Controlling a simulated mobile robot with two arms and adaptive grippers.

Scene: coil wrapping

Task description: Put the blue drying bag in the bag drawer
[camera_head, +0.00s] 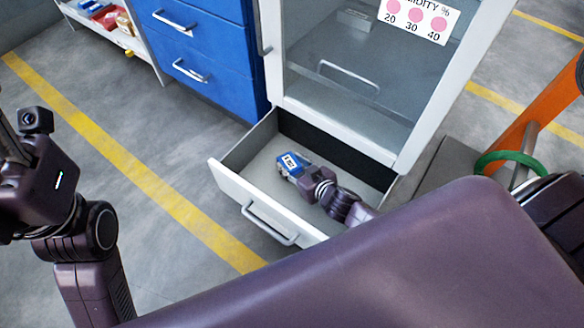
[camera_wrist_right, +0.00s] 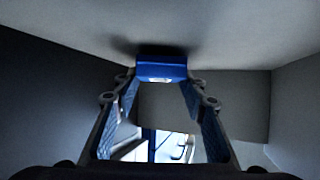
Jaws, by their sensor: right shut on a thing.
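The blue drying bag (camera_head: 291,163), with a white label, is inside the open bag drawer (camera_head: 232,186) below the glass-fronted cabinet. My right gripper (camera_head: 304,174) reaches into the drawer and is shut on the bag. In the right wrist view the blue bag (camera_wrist_right: 162,68) sits between the tips of my right gripper (camera_wrist_right: 159,86), close to a pale surface. I cannot tell whether the bag touches the drawer floor. My left arm stands at the left of the head view; its gripper fingers do not show.
The cabinet's glass door (camera_head: 340,85) is above the drawer and carries a humidity card (camera_head: 414,18). Blue drawers (camera_head: 205,60) stand to the left, with a shelf of small items (camera_head: 110,20) beyond. An orange post (camera_head: 540,110) with a green ring is at the right. The floor at left is clear.

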